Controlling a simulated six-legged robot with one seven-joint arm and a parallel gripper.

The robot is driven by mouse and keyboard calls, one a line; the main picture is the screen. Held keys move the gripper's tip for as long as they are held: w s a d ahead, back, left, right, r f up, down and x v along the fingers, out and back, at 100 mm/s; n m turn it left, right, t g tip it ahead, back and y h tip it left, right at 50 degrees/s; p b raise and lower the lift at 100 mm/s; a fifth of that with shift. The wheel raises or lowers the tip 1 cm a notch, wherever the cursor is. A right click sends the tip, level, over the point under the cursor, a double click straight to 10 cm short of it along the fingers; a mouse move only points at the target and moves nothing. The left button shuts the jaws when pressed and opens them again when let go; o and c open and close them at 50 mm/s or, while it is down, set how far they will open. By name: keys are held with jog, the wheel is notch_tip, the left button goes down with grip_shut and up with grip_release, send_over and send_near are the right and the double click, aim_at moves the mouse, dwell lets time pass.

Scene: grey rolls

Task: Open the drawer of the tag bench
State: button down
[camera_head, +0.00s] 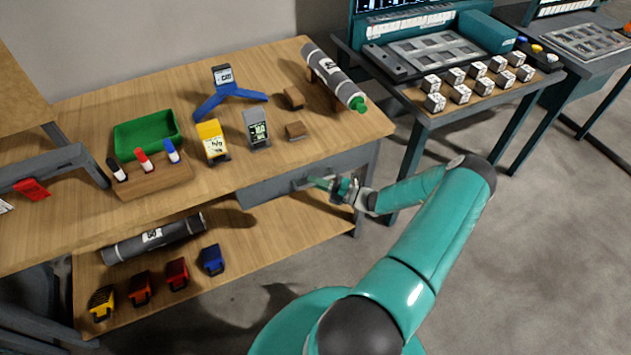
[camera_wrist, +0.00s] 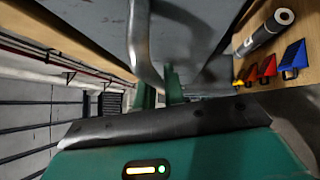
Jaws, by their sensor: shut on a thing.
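The tag bench (camera_head: 245,90) is a wooden table with a grey drawer (camera_head: 268,189) under its front right edge. The drawer's front looks about level with the bench edge; I cannot tell if there is a small gap. My gripper (camera_head: 318,183) is at the drawer front, with my teal arm reaching in from the right. In the wrist view, the curved grey drawer handle (camera_wrist: 139,45) runs down to the green fingers of my gripper (camera_wrist: 160,88), which is shut on it. The grey drawer front (camera_wrist: 195,45) is behind the handle. The drawer's inside is hidden.
The bench top holds a green tray (camera_head: 147,134), markers in a wooden block (camera_head: 150,180), a blue stand (camera_head: 228,95) and a grey roll (camera_head: 333,74). A second bench (camera_head: 455,75) stands right.

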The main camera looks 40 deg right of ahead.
jog(key=s+a, duration=0.3)
jog(key=s, duration=0.9)
jog(key=s+a, duration=0.4)
jog(key=s, duration=0.8)
jog(key=shift+s, duration=0.2)
jog(key=c, duration=1.5)
grip_release()
jog(key=v, duration=1.3)
jog(key=shift+s+d, duration=0.15)
jog(key=shift+s, duration=0.2)
